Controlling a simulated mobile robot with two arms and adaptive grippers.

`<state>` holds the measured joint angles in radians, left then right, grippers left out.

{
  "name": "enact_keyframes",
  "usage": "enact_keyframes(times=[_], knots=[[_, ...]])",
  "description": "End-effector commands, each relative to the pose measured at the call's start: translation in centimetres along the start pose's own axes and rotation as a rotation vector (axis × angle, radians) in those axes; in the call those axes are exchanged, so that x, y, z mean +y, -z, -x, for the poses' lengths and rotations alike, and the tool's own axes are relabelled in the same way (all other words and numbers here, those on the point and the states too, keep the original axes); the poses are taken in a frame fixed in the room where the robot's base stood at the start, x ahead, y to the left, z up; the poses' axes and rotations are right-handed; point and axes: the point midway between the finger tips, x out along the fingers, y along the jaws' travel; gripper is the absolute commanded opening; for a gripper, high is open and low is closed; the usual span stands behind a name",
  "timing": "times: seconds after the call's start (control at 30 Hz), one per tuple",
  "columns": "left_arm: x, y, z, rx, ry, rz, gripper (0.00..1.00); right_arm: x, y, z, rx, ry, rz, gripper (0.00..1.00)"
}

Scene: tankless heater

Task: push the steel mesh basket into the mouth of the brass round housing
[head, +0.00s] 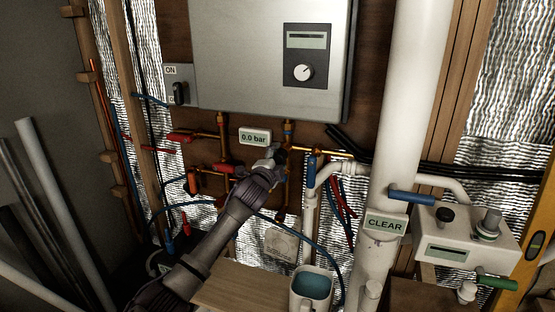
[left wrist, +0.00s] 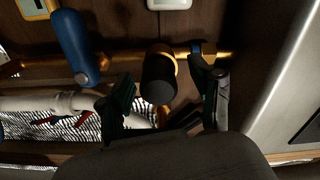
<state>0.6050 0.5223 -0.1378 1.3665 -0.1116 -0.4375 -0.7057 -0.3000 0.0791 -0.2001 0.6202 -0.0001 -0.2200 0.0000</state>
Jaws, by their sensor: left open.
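My left gripper (head: 272,154) is at the brass pipework below the heater. In the left wrist view its fingers (left wrist: 163,72) stand apart, one on each side of a short dark round piece. This piece (left wrist: 158,82) points towards the camera and looks like the mesh basket, but its mesh is too dark to make out. A brass ring of the round housing (left wrist: 162,50) shows behind it. I cannot tell how deep the piece sits in the mouth, or whether the fingers touch it. In the head view my gripper hides this spot. My right gripper is not in view.
The grey heater (head: 250,50) hangs above. The blue-handled valve (left wrist: 75,42) is beside the gripper. Red-handled valves (head: 180,137) are to the left. A white pipe (head: 405,110) stands to the right.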

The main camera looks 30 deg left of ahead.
Motion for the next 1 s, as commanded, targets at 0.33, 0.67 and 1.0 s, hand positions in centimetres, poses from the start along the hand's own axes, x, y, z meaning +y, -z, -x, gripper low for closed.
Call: enact_keyframes(times=[0.33,0.67,1.0], knots=[[0.1,-0.1,2.6,0.001,-0.001,-0.003,0.65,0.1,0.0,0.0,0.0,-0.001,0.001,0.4],[0.1,0.0,9.0,0.001,-0.002,-0.002,0.65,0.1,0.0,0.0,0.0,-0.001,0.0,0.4],[0.0,0.0,12.0,0.0,0.001,0.0,0.65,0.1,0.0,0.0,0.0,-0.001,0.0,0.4]])
